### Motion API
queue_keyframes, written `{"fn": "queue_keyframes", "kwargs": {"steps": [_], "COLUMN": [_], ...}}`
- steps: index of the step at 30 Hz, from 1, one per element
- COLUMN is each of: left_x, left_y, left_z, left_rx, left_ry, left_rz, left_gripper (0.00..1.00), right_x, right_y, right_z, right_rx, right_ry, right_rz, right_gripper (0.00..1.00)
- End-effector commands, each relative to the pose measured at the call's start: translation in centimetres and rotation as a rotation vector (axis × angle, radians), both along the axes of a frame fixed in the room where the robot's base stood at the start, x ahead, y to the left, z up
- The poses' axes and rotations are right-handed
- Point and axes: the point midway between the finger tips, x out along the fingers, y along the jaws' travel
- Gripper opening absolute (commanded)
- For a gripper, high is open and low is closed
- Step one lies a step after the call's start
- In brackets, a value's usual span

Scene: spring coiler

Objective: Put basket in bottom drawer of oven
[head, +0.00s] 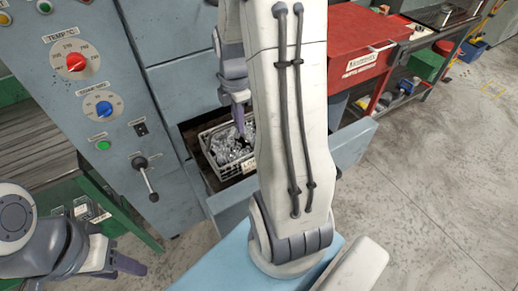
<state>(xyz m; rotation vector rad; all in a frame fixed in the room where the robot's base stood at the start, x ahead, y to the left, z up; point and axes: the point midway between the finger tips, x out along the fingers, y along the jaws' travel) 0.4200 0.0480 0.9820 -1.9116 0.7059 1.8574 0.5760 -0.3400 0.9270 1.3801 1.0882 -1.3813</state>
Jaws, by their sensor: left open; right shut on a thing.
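The basket (216,157), light grey with metal coils or springs inside, sits within the pulled-out bottom drawer (230,203) of the blue-grey oven (105,100). My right gripper (241,132) points down at the basket from above and is shut; its fingertips are at the basket's contents or edge, and the exact contact is hard to see. My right arm covers the right part of the basket and the middle of the drawer. My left gripper (128,264) is at the lower left, apart from the basket and open.
The oven panel carries a red knob (75,62), a blue knob (103,108) and a lever handle (147,180). A red cabinet (350,40) stands behind to the right. A green bin (425,64) sits on a shelf. The floor at right is clear.

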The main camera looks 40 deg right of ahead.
Motion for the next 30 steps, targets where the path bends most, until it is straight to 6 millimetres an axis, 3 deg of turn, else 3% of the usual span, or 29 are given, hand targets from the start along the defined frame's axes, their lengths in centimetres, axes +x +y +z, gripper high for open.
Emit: {"fn": "queue_keyframes", "kwargs": {"steps": [6, 19, 30], "left_x": [0.0, 0.0, 0.0], "left_y": [0.0, 0.0, 0.0], "left_z": [-0.4, -0.9, -0.9], "left_rx": [0.000, 0.000, 0.000], "left_ry": [0.000, 0.000, 0.000], "left_rz": [0.000, 0.000, 0.000], "left_gripper": [0.50, 0.50, 0.50], "right_x": [-0.1, -0.1, 0.0], "right_y": [0.0, 0.0, 0.0], "right_z": [-3.8, -8.7, -9.6], "right_rx": [0.002, 0.002, 0.000], "right_ry": [0.004, 0.003, -0.001], "right_rz": [0.000, 0.000, 0.000], "right_gripper": [0.00, 0.00, 0.00]}}
